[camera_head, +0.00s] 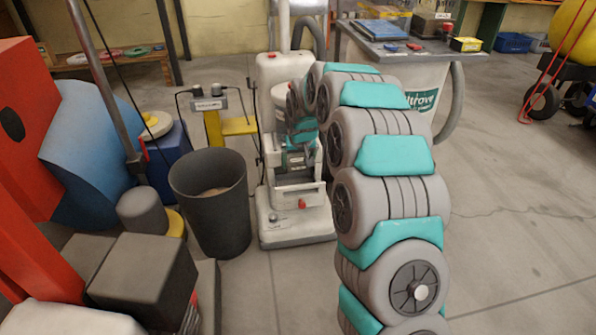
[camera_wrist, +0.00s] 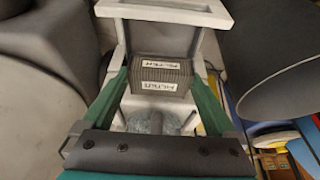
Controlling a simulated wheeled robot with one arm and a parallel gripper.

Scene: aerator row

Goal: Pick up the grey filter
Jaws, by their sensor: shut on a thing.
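The grey filter (camera_wrist: 160,76) is a dark grey ribbed block with two white labels, seen in the wrist view. My gripper (camera_wrist: 161,78) has its green fingers on the left and right sides of the filter and is shut on it. The filter is at the pale frame (camera_wrist: 165,12) of a white upright machine; I cannot tell whether it still rests in it. In the head view, my gripper (camera_head: 297,158) is at the front of the white machine (camera_head: 295,226), above its base. The filter is hard to make out there, partly hidden by the gripper.
A dark bin (camera_head: 210,205) stands just left of the machine. A blue drum and red and grey equipment fill the left side. A grey workbench (camera_head: 420,48) with small items is behind, a white bucket (camera_head: 425,92) below it. Open floor lies to the right.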

